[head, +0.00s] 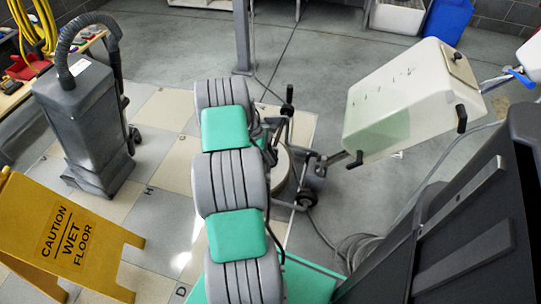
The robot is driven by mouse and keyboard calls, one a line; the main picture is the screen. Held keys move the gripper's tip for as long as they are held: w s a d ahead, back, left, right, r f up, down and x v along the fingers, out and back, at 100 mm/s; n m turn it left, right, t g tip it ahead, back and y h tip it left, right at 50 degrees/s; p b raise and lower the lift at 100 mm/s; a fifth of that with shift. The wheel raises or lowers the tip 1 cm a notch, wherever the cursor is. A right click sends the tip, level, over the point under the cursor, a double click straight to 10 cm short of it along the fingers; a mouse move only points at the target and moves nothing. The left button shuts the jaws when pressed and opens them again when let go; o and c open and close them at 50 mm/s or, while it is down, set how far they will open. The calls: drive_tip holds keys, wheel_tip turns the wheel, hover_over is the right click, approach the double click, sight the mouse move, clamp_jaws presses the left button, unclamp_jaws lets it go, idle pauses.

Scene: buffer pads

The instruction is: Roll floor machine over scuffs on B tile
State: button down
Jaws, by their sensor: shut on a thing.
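The floor machine (283,168) stands behind my arm, near the middle of the head view. Its round pale base, dark frame and a wheel (305,199) show to the right of the arm. My gripper (268,134) is mostly hidden behind my own grey and green arm links. It is shut at the machine's dark handle parts; the exact contact is hidden. The lettered tile floor (160,110) spreads left of and under the machine. An H and a D can be read on it. I cannot make out a B or any scuffs.
A yellow wet floor sign (72,232) stands front left, with a grey vacuum (82,125) behind it. A pale tank (405,95) is right of the machine. A cable (357,248) lies coiled on the concrete. A metal post (241,40) stands behind. Bare tiles lie left of the arm.

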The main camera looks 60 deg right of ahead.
drive_tip(key=shift+w, duration=0.1)
idle(0.3)
drive_tip(key=shift+w+a, duration=0.2)
drive_tip(key=shift+w, duration=0.9)
drive_tip(key=shift+w+a, duration=0.2)
drive_tip(key=shift+w, duration=0.85)
drive_tip(key=c, duration=1.5)
unclamp_jaws()
drive_tip(key=shift+s, duration=0.3)
drive_tip(key=shift+o, duration=0.6)
drive_tip(key=shift+s+d, duration=0.2)
drive_tip(key=shift+s, duration=0.15)
drive_tip(key=shift+o, duration=1.3)
drive_tip(key=p+v, duration=0.2)
drive_tip(key=v, duration=0.6)
drive_tip(key=shift+w+a, duration=0.1)
